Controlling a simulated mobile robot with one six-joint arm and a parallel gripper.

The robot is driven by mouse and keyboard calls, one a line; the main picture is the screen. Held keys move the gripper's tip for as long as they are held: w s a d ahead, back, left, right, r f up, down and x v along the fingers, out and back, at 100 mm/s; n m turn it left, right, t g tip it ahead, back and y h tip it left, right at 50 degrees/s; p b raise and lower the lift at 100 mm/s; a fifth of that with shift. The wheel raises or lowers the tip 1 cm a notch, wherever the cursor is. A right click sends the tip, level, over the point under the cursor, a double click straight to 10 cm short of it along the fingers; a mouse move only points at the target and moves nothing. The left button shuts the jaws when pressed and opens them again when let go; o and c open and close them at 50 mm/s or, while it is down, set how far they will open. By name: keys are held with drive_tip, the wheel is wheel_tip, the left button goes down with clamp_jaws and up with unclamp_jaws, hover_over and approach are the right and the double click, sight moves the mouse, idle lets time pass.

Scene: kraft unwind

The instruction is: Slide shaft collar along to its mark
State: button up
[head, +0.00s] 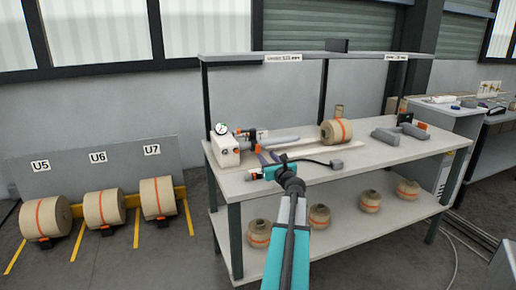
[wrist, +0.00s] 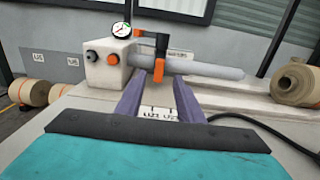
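The grey shaft (wrist: 215,69) runs level to the right from a white housing block (wrist: 107,62) on the bench; it also shows in the head view (head: 284,136). A black collar with an orange lower part (wrist: 159,73) sits around the shaft near the block. My gripper (wrist: 161,80) is open, its two purple fingers pointing at the shaft. The orange part shows between the fingertips; I cannot tell whether they touch it. In the head view my gripper (head: 268,158) is above the bench, in front of the shaft. I cannot make out a mark on the shaft.
The bench (head: 350,160) carries a kraft roll (head: 336,132), grey blocks (head: 385,136) and a cable with a dark plug (head: 336,164). A dial gauge (wrist: 121,30) stands on the block. Several rolls lie on the lower shelf and on the rack at left.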

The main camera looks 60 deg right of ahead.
sight(259, 148)
drive_tip(key=shift+x, duration=5.45)
clamp_jaws()
